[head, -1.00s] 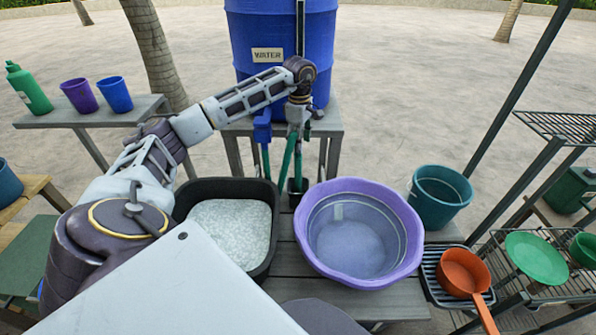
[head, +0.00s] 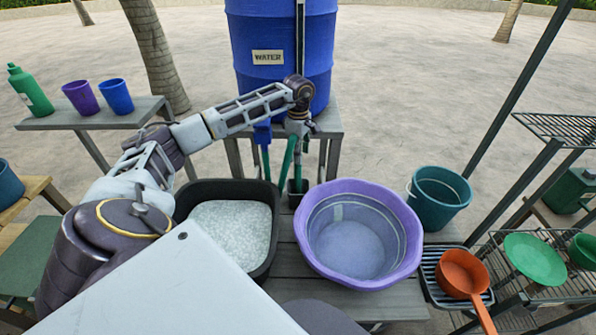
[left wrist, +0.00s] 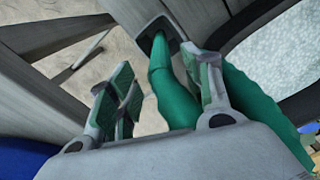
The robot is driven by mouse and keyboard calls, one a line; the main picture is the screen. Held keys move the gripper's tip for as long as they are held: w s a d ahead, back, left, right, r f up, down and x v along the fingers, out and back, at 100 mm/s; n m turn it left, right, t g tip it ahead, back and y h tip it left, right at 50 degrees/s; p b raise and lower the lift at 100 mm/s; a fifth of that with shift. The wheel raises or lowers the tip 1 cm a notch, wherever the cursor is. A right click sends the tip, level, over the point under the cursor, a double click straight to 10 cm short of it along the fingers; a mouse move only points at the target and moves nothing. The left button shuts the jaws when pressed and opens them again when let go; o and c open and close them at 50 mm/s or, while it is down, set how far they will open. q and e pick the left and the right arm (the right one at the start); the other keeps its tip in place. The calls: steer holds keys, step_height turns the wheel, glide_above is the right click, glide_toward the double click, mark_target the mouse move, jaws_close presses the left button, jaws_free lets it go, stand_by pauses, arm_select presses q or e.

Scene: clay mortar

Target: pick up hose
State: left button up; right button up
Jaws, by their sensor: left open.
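The green hose (head: 288,157) hangs in front of the blue water barrel (head: 282,35). In the left wrist view, one length of the hose (left wrist: 173,95) runs into a dark square holder (left wrist: 146,37) and lies between my fingers, nearer the right finger. Another length passes on the outer side of that finger. My left gripper (left wrist: 156,64) is open and points down at the hose; I cannot tell whether it touches. In the head view, my left gripper (head: 298,138) is in front of the barrel and partly hides the hose. My right gripper is not in view.
A black tub (head: 186,200) of pale granules and a purple basin (head: 408,250) stand on the near table (head: 385,302). A teal bucket (head: 437,205) and an orange pan (head: 462,272) are at right. Cups and a green bottle (head: 30,90) stand on a left shelf.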

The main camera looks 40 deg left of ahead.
mark_target(297, 168)
arm_select(q)
steer(key=shift+f, duration=1.45)
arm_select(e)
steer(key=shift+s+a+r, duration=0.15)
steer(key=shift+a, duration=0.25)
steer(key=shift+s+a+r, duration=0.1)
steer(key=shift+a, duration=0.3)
arm_select(q)
steer(key=shift+c, duration=0.4)
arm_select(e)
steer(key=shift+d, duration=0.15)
arm_select(q)
steer(key=c, duration=0.7)
steer(key=shift+c, duration=1.1)
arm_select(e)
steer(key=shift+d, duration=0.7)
